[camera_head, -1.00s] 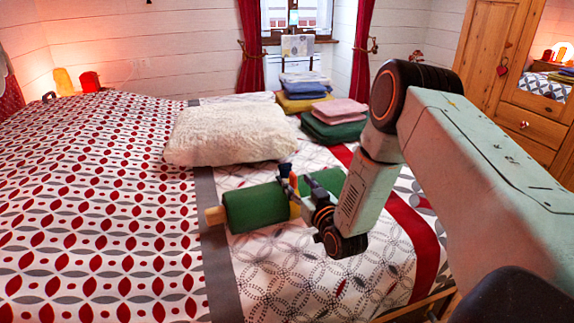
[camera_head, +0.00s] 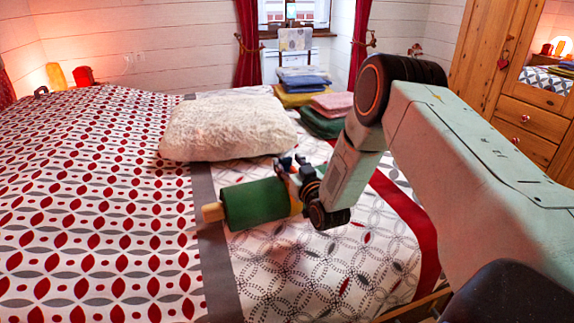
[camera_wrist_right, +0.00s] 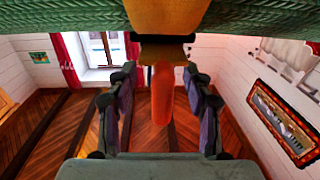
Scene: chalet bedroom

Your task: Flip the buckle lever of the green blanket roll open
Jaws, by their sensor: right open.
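The green blanket roll (camera_head: 254,204) lies on the bed with a wooden end sticking out at its left. My right gripper (camera_head: 288,167) is at the roll's right part and hides much of the strap and that end. In the right wrist view the green roll (camera_wrist_right: 60,18) runs across the top, with a yellow-orange strap (camera_wrist_right: 172,14) around it. An orange buckle lever (camera_wrist_right: 162,95) extends from the strap between the fingers of my right gripper (camera_wrist_right: 160,100). The fingers are open, with gaps on both sides of the lever. My left gripper is not in view.
A fluffy white pillow (camera_head: 228,128) lies behind the roll. Folded green and pink cloths (camera_head: 325,118) are stacked at the bed's far right. The patterned bedspread (camera_head: 100,210) is clear to the left and in front.

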